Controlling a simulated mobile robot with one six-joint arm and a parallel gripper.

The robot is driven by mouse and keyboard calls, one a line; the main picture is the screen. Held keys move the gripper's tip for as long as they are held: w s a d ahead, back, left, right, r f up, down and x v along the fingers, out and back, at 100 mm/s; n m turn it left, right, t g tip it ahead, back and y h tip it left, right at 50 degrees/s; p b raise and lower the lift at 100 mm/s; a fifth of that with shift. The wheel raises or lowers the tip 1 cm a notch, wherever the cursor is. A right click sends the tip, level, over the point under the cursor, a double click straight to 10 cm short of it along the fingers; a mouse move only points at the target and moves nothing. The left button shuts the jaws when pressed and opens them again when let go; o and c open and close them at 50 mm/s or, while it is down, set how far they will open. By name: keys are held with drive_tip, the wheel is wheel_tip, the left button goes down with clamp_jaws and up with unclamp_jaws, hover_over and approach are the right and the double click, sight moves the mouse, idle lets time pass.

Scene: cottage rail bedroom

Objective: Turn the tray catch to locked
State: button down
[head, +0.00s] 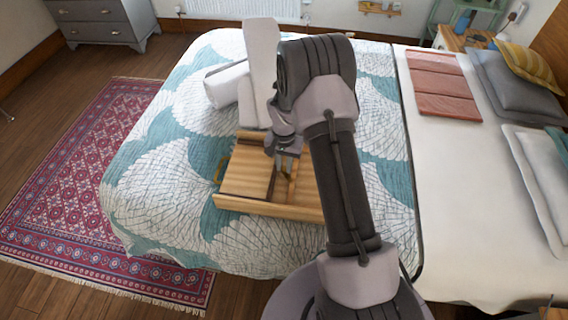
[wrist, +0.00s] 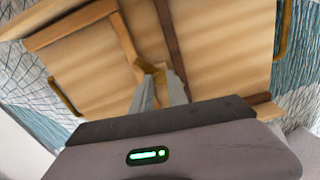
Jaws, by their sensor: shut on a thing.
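A wooden tray (head: 243,184) with raised edges lies on the bed, and it fills the upper part of the wrist view (wrist: 210,35). A small brass-coloured catch (wrist: 149,68) shows between and just beyond my fingertips near the middle of the tray. My gripper (head: 287,172) points down into the tray, and its two grey fingers also show in the wrist view (wrist: 160,80), closed on the catch. The fingers cover part of the catch. I cannot tell from these views which position it stands in.
Brass handles (wrist: 62,96) sit at the tray's ends. A dark strip (wrist: 167,30) crosses the tray beside the catch. A patterned quilt (head: 150,170) lies around the tray. White rolled bedding (head: 232,84) stands behind it. A red rug (head: 75,180) covers the floor at left.

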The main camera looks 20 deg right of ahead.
sight(284, 168)
drive_tip(key=n, duration=0.5)
drive_tip(key=shift+n+p, duration=0.3)
drive_tip(key=shift+p, duration=0.1)
drive_tip(key=shift+n+p, duration=0.35)
drive_tip(key=shift+n, duration=1.85)
drive_tip(key=c, duration=1.3)
unclamp_jaws()
wheel_tip(284, 168, up, 17)
drive_tip(key=p, duration=0.5)
drive_tip(key=shift+r, duration=0.2)
